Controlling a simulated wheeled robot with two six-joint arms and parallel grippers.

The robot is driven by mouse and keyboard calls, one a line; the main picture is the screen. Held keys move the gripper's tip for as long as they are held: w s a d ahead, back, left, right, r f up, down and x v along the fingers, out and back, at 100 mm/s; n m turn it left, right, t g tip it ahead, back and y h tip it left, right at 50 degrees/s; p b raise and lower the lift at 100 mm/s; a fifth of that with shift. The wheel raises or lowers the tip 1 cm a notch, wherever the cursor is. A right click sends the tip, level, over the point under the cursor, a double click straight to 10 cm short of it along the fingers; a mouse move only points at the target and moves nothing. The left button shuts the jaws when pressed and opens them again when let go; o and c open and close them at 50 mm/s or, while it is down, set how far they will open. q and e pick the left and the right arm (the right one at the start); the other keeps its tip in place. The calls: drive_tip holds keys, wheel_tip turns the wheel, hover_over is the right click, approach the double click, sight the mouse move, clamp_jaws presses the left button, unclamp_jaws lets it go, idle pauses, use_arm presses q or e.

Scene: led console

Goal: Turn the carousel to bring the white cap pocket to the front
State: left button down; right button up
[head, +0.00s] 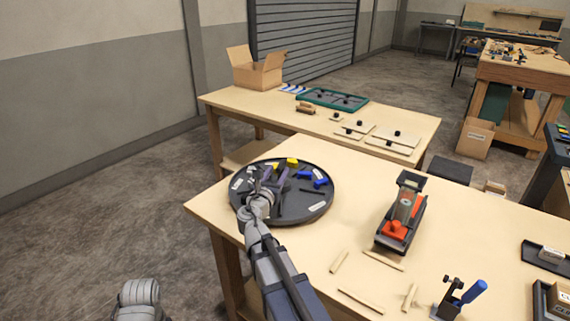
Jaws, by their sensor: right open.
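The carousel (318,207) is a dark round disc on the near wooden table, at its left end. Small pieces lie on it: yellow ones (291,162) at the back, blue ones (319,181) at the right, and black ones. Small pale patches sit near its rim; I cannot tell which of them is the white cap pocket. My right gripper (273,180) is over the left-middle of the disc with its jaws open. I cannot tell whether it touches the disc. It and its wrist hide part of the disc. My left gripper is not in view.
A red and grey machine (402,214) stands right of the carousel. Wooden sticks (361,301) and a blue-handled clamp (462,299) lie nearer. Dark trays (546,257) are at the right edge. A second table (230,100) behind holds a cardboard box (257,72). Bare tabletop lies behind the machine.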

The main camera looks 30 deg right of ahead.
sight(284, 158)
drive_tip(key=x, duration=0.7)
drive_tip(key=shift+w+d, duration=0.2)
drive_tip(key=shift+d, duration=0.1)
clamp_jaws()
idle(1.2)
